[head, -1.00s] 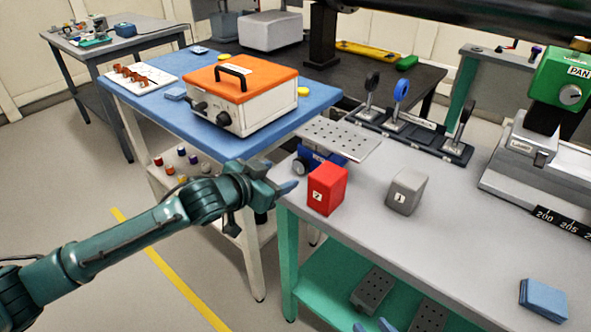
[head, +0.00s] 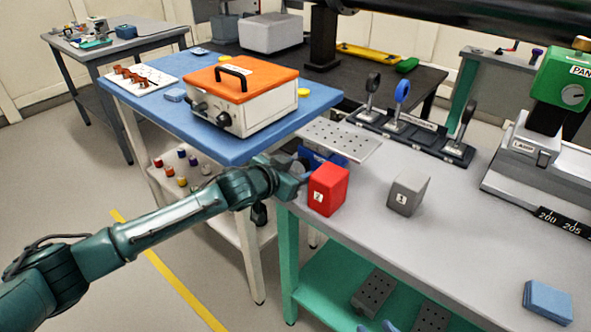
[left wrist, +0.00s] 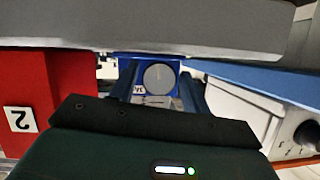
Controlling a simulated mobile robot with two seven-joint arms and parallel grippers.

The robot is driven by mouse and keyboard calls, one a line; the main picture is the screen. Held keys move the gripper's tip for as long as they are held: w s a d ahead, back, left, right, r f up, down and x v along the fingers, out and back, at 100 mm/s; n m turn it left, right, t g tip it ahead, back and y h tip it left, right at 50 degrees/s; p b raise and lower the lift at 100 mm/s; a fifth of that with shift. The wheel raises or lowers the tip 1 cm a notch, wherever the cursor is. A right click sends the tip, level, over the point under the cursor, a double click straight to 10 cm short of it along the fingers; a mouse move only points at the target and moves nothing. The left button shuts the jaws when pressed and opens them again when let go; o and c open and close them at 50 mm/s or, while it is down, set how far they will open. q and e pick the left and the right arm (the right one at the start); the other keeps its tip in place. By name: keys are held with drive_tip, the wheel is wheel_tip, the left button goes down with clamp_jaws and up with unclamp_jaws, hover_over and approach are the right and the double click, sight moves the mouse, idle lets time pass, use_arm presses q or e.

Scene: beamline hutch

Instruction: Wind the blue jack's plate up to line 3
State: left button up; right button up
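The blue jack (head: 311,155) stands at the left end of the grey bench, its perforated metal plate (head: 340,139) on top. In the head view my left gripper (head: 301,171) is at the jack's knob side and hides the knob. In the left wrist view the jack's blue body (left wrist: 178,64) and round grey knob (left wrist: 159,78) are straight ahead. My left fingers (left wrist: 160,92) stand apart on either side of the knob, with small gaps showing. The plate's height lines cannot be made out.
A red block (head: 328,190) labelled 2 stands close beside my left gripper. A grey block (head: 408,193) is further right. A blue table (head: 213,139) with an orange-lidded box (head: 243,95) is at the left. Several lens mounts (head: 402,122) stand behind. The bench front is mostly clear.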

use_arm(q)
drive_tip(key=c, duration=0.7)
drive_tip(key=shift+m+p, duration=0.4)
drive_tip(key=shift+m, duration=0.1)
drive_tip(key=o, duration=1)
drive_tip(key=shift+y, duration=0.3)
drive_tip(key=p+v, duration=0.1)
drive_tip(key=v, duration=1.2)
drive_tip(key=shift+s+a+f, duration=0.1)
drive_tip(key=shift+s+f, duration=0.05)
